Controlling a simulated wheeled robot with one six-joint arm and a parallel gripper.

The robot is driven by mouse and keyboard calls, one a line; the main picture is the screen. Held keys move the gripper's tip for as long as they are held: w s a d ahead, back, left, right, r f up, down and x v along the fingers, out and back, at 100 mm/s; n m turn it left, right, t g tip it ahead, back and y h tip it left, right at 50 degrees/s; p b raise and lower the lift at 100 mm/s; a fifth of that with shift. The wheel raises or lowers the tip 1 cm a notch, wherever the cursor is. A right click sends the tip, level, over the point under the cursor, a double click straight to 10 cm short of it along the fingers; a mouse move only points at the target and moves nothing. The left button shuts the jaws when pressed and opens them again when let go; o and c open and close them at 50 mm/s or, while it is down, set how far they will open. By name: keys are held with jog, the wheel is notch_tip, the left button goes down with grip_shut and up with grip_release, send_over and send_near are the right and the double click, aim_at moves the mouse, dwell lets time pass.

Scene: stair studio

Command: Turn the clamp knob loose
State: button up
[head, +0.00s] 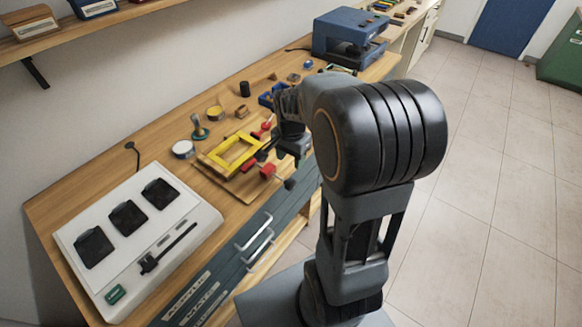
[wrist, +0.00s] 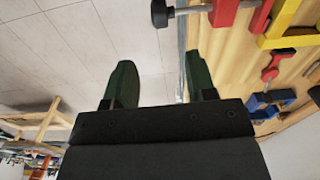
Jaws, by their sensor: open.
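A red clamp (head: 267,171) grips the near edge of the yellow frame (head: 238,154) on the bench. Its dark knob (head: 289,184) sticks out past the bench's front edge on a thin rod. In the wrist view the black knob (wrist: 160,13) is at the top, left of the red clamp body (wrist: 224,11), with the yellow frame (wrist: 284,31) at right. My gripper (wrist: 160,65) is open and empty, its green fingers apart from the knob. In the head view my gripper (head: 294,146) is over the front edge, partly hidden by my arm.
A second red clamp (head: 260,130) stands at the frame's far side. A white panel with black pads (head: 78,215) lies at left, and a blue machine (head: 348,38) stands at the back. Drawer handles (head: 255,240) protrude below the bench. The tiled floor (head: 500,170) at right is clear.

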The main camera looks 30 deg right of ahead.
aim_at(292, 180)
jog(key=f, duration=0.6)
jog(key=f+p, duration=0.1)
jog(key=f, duration=0.5)
jog(key=shift+w+d+f, duration=0.15)
jog(key=shift+d+f, duration=0.05)
jog(key=shift+f, duration=0.15)
jog(key=shift+c, duration=0.4)
